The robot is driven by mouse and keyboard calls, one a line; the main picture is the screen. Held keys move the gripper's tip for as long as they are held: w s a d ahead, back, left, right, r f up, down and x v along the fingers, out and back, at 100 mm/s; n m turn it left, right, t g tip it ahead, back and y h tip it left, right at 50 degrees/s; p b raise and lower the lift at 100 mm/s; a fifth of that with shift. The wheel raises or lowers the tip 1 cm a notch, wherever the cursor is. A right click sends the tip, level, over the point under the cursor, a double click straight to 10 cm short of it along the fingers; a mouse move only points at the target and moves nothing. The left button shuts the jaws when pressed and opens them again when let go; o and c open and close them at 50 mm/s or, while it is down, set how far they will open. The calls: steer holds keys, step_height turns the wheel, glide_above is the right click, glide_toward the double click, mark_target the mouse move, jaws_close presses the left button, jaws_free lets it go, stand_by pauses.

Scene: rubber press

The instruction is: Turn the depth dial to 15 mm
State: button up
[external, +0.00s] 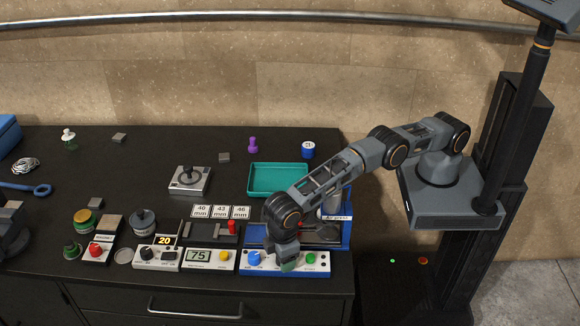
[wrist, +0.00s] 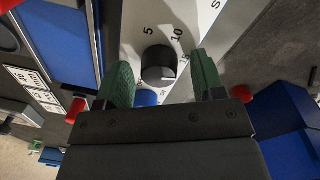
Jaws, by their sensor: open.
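The depth dial (wrist: 158,62) is a short black knob on a pale panel in the wrist view, with the numbers 5 and 10 printed above it. A small white mark shows at its lower right edge; the exact setting is hard to read. My gripper (wrist: 160,60) is open, with one green-padded finger on each side of the dial and visible gaps between. In the external view my gripper (external: 287,263) points down over the white front panel (external: 325,270) of the blue press and hides the dial.
On the panel, a blue knob (external: 254,258) is left of my gripper and a green button (external: 311,258) is right. A unit showing 75 (external: 198,255) stands to the left. A teal tray (external: 278,165) and plates marked 40, 43 and 46 mm (external: 221,211) lie behind.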

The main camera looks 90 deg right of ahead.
step_height(320, 180, up, 14)
steer(key=p, duration=0.5)
steer(key=shift+s+a+p, duration=0.25)
steer(key=shift+a+p, duration=0.05)
steer(key=shift+a, duration=0.05)
steer(key=shift+f, duration=0.1)
